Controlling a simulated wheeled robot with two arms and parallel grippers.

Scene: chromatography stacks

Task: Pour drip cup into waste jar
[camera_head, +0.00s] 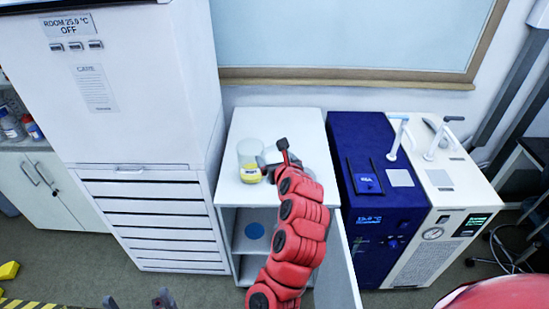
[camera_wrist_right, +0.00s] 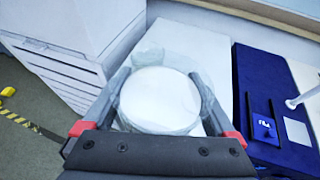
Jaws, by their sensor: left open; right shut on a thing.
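A clear round vessel (camera_wrist_right: 160,98) sits between the two fingers of my right gripper (camera_wrist_right: 165,95) in the right wrist view, with a pale disc filling its outline. In the head view my right gripper (camera_head: 275,165) reaches the clear vessel (camera_head: 250,150) above the white cabinet top.
The white cabinet top (camera_head: 300,125) is otherwise mostly clear. A tall white unit (camera_head: 150,120) with drawers stands to its left. A dark blue device (camera_head: 365,140) and a white device (camera_head: 440,180) stand to the right.

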